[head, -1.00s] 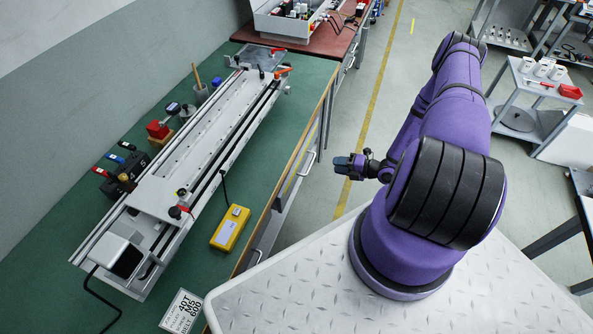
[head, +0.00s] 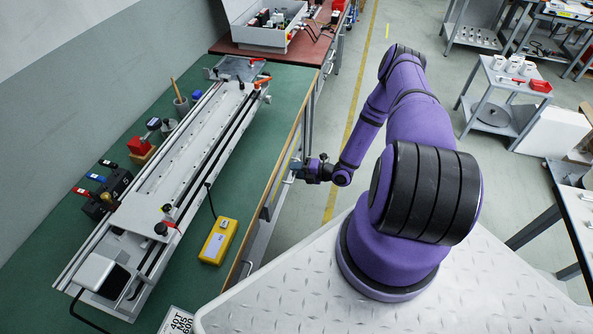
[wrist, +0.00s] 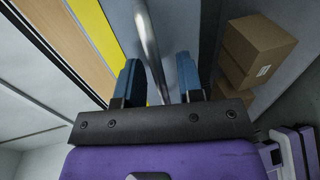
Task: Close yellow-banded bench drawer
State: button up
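In the wrist view, a grey drawer front carries a yellow band (wrist: 122,35) along its edge beside the tan bench edge. A curved metal bar handle (wrist: 149,45) stands out from this front. My gripper (wrist: 158,82) has its two blue fingers apart, with the handle running between them. Gaps show on both sides of the bar, so the fingers do not appear to clamp it. In the head view my gripper (head: 297,170) is at the front edge of the green-topped bench (head: 225,180). How far the drawer stands out is hard to tell.
Cardboard boxes (wrist: 254,48) lie to the right of the fingers in the wrist view. On the bench are a long gantry rail (head: 180,165) and a yellow box (head: 218,242). Open floor (head: 345,125) lies beyond my arm.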

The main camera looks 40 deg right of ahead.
grip_shut()
jog(key=shift+w+a, duration=0.1)
jog(key=shift+w, duration=0.05)
jog(key=shift+r+x, duration=0.15)
jog(key=shift+x, duration=0.55)
jog(key=shift+r+x, duration=0.15)
jog(key=shift+x, duration=0.6)
jog(key=shift+w, duration=0.1)
grip_release()
jog(key=v, duration=1)
jog(key=shift+s, duration=0.35)
